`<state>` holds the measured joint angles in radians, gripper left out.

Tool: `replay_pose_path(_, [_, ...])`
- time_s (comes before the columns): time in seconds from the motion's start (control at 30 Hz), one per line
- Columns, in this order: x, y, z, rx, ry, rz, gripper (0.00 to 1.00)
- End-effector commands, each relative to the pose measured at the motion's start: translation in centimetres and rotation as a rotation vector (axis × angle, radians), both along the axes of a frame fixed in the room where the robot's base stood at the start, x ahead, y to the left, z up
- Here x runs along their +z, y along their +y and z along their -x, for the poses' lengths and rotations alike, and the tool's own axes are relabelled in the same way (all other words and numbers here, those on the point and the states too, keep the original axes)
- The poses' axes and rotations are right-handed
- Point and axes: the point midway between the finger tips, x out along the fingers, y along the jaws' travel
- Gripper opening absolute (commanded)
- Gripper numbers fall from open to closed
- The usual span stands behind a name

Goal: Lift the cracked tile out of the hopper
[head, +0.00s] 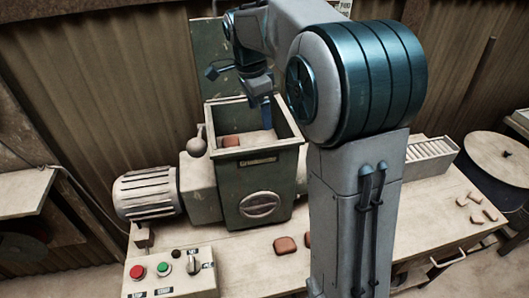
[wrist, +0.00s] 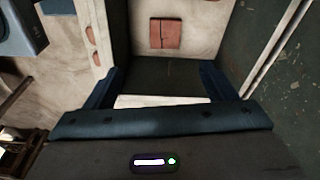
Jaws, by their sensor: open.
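The hopper (head: 262,185) is a dark green open-topped box with a pale rim on the bench. One reddish-brown tile (head: 231,141) lies inside it on a pale floor. In the wrist view the tile (wrist: 166,33) shows a thin line across it, which looks like the crack. My gripper (head: 267,112) hangs over the hopper's mouth, pointing down. In the wrist view my gripper (wrist: 158,80) has its two fingers wide apart with nothing between them. The tile lies beyond the fingertips, apart from them.
A motor (head: 146,194) and a lever knob (head: 197,147) stand left of the hopper. A control box (head: 170,272) with red and green buttons is at the front left. Loose tiles (head: 285,245) lie on the bench in front. A slotted rack (head: 430,158) stands at the right.

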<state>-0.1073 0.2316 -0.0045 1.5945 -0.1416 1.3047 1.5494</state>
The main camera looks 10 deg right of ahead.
Motion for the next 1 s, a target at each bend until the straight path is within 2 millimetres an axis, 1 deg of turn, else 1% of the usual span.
replay_pose_path(0.03, [-0.5,0.1,-0.8,-0.038,0.002,0.004,0.78])
replay_pose_path(0.1, [-0.7,0.2,-1.3,-0.079,0.004,0.009,0.78])
replay_pose_path(0.23, [-1.6,0.1,-1.8,-0.115,0.006,0.014,0.78])
replay_pose_path(0.37, [-3.8,-0.3,-1.7,-0.119,0.01,0.014,0.78])
replay_pose_path(0.5, [-6.6,-0.7,-1.7,-0.118,0.009,0.013,0.78])
replay_pose_path(0.6, [-8.1,-0.9,-1.7,-0.118,0.008,0.013,0.78])
replay_pose_path(0.87, [-10.0,-1.2,-1.6,-0.116,0.007,0.013,0.78])
replay_pose_path(1.0, [-12.0,-1.6,-1.4,-0.116,0.009,0.013,0.78])
